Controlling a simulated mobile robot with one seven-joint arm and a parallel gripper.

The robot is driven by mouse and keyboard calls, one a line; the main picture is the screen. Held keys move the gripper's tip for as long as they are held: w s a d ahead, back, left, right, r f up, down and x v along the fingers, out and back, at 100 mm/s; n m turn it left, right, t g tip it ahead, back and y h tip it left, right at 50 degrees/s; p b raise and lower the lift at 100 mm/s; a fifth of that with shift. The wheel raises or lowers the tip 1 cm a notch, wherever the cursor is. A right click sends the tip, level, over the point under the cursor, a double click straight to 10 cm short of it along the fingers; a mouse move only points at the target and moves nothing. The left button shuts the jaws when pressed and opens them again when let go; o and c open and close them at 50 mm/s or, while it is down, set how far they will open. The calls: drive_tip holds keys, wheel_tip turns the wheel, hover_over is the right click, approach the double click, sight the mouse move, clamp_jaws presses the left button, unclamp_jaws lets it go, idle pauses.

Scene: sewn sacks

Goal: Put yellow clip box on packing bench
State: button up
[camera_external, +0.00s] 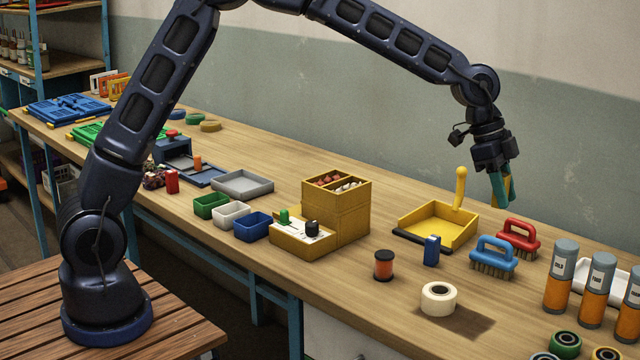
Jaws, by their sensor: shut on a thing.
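My gripper (501,188) hangs at the right, above the far part of the bench, with its teal fingers pointing down. It is shut on a small yellow thing, the yellow clip box (507,188), which is mostly hidden by the fingers. The box is held in the air, behind the brushes and to the right of the yellow dustpan. The packing bench (380,185) is the long wooden-topped table with blue legs, running from back left to front right.
Near the gripper are a yellow dustpan (440,224), a red brush (517,234), a blue brush (492,256) and orange-grey canisters (561,285). Bare wood lies left of the dustpan.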

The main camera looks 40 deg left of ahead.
drive_tip(key=w+a+r+n+t, duration=0.15)
drive_tip(key=w+a, duration=0.25)
drive_tip(key=a, duration=0.7)
drive_tip(key=w+a+r+n, duration=0.15)
drive_tip(key=w+a, duration=0.25)
drive_tip(key=a, duration=0.8)
drive_tip(key=s+a+n+t+y, duration=0.1)
drive_tip(key=a+n, duration=0.2)
drive_tip(key=a, duration=1.4)
drive_tip(key=s+a+n+y, duration=0.1)
drive_tip(key=s+a+n, duration=0.15)
drive_tip(key=a, duration=1.45)
drive_tip(key=s+a+f+n+t+y, duration=0.15)
drive_tip(key=s+a+n, duration=0.25)
drive_tip(key=s+a, duration=0.75)
drive_tip(key=s+a+f+n+y, duration=0.1)
drive_tip(key=s+a+f+n, duration=0.25)
drive_tip(key=s+a, duration=0.75)
drive_tip(key=w+a+f, duration=0.1)
drive_tip(key=f, duration=0.5)
drive_tip(key=w+a+f, duration=0.1)
drive_tip(key=f, duration=0.5)
drive_tip(key=w+a+f, duration=0.1)
drive_tip(key=f, duration=0.5)
drive_tip(key=shift+w+a+f, duration=0.1)
drive_tip(key=shift+w+f, duration=0.1)
drive_tip(key=shift+f, duration=0.05)
drive_tip(key=shift+f, duration=0.1)
drive_tip(key=o, duration=0.9)
drive_tip(key=shift+o, duration=0.2)
